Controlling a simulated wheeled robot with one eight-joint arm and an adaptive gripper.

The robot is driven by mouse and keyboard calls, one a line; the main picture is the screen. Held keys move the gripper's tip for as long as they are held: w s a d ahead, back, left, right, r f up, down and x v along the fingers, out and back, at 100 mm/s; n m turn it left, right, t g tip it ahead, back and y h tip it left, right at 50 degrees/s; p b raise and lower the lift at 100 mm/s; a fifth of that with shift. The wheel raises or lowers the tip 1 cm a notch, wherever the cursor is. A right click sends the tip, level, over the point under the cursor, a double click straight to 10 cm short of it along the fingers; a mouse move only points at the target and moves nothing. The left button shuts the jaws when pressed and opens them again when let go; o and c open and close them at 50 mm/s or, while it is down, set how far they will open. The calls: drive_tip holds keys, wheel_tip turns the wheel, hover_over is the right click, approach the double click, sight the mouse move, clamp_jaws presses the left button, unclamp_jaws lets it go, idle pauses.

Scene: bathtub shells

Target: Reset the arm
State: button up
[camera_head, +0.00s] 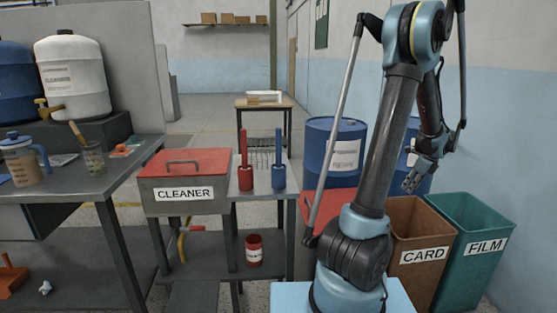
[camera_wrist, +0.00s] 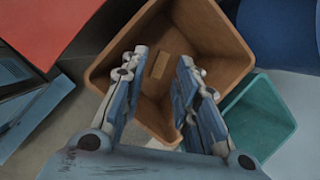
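My gripper (camera_head: 413,178) hangs at the end of my raised, folded arm on the right of the head view, in front of a blue drum and above the bins. In the wrist view my gripper (camera_wrist: 158,88) has its two blue fingers apart, with nothing between them. It points down over the brown CARD bin (camera_wrist: 215,35), where a small tan piece (camera_wrist: 160,66) lies inside. The CARD bin (camera_head: 418,240) also shows in the head view, partly hidden by my arm.
The green FILM bin (camera_head: 475,240) stands beside the wall; it also shows in the wrist view (camera_wrist: 262,115). Blue drums (camera_head: 335,148) stand behind my arm. The red-lidded CLEANER box (camera_head: 185,180) and a workbench (camera_head: 75,190) with a white tank (camera_head: 75,75) are at left.

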drive_tip(key=s+a+r+n, duration=0.3)
drive_tip(key=a+n, duration=0.2)
drive_tip(key=a, duration=0.4)
drive_tip(key=s+a+r+n+g, duration=0.1)
drive_tip(key=s+a+r+n, duration=0.2)
drive_tip(key=a, duration=0.6)
drive_tip(key=s+a+r+n, duration=0.2)
drive_tip(key=s+a+n, duration=0.3)
drive_tip(key=a, duration=0.4)
drive_tip(key=s+a+f+n, duration=0.3)
drive_tip(key=s+a+n, duration=0.3)
drive_tip(key=s+n, duration=0.2)
drive_tip(key=s+a+f+n+h, duration=0.1)
drive_tip(key=s+a+f+n, duration=0.2)
drive_tip(key=s+a+n, duration=0.2)
drive_tip(key=s+n, duration=0.2)
drive_tip(key=s, duration=0.1)
drive_tip(key=shift+s+a+f+n+h, duration=0.25)
drive_tip(key=shift+a+f+n+h, duration=0.05)
drive_tip(key=shift+a+f+n, duration=0.1)
drive_tip(key=shift+d, duration=0.15)
